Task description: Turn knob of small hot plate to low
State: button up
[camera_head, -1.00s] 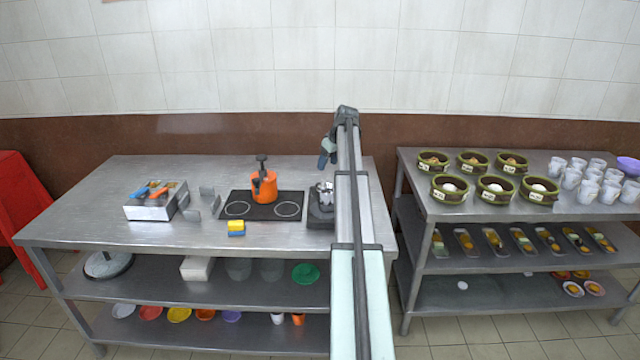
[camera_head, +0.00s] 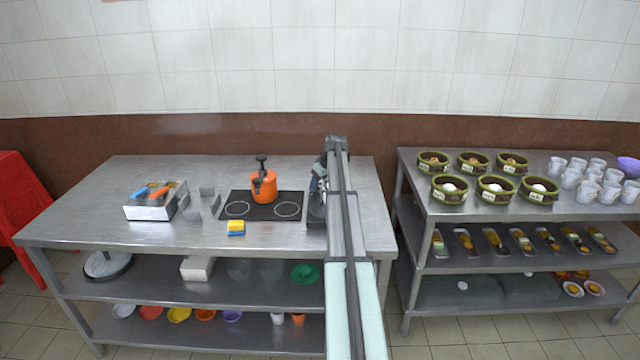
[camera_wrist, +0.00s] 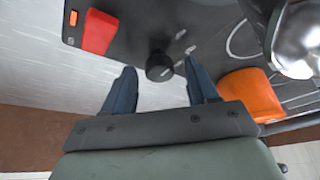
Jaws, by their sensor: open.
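The small hot plate (camera_head: 315,212) is a dark unit at the right end of the cooktop, mostly hidden behind my arm in the head view. In the wrist view its dark panel (camera_wrist: 128,45) carries a round black knob (camera_wrist: 159,67), a red switch (camera_wrist: 99,32) and a small orange light (camera_wrist: 72,18). My gripper (camera_wrist: 160,72) is open. Its two blue fingers lie on either side of the knob in the picture, with visible gaps. I cannot tell how deep they reach or which setting the knob marks.
A shiny metal pot (camera_wrist: 297,40) is at upper right in the wrist view. An orange pot (camera_head: 264,187) stands on the black two-ring cooktop (camera_head: 262,214). A yellow and blue sponge (camera_head: 236,228) lies in front.

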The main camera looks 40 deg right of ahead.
jog(key=c, duration=1)
jog(key=shift+c, duration=0.2)
jog(key=shift+m, duration=0.3)
jog(key=m, duration=0.1)
jog(key=m+h, duration=0.1)
jog(key=shift+a+m, duration=0.2)
jog(key=shift+m, duration=0.1)
jog(key=m+h, duration=0.1)
jog(key=m, duration=0.1)
jog(key=m+g+h, duration=0.1)
jog(key=m, duration=0.2)
jog(key=shift+w+m, duration=0.15)
jog(key=shift+m, duration=0.15)
jog(key=m+g, duration=0.1)
jog(key=m, duration=0.1)
jog(key=m+g+h, duration=0.1)
jog(key=m, duration=0.2)
jog(key=shift+w+a, duration=0.1)
jog(key=shift+w, duration=0.05)
jog(key=shift+m+g+h, duration=0.3)
jog(key=shift+m+g, duration=0.5)
jog(key=shift+m, duration=1.2)
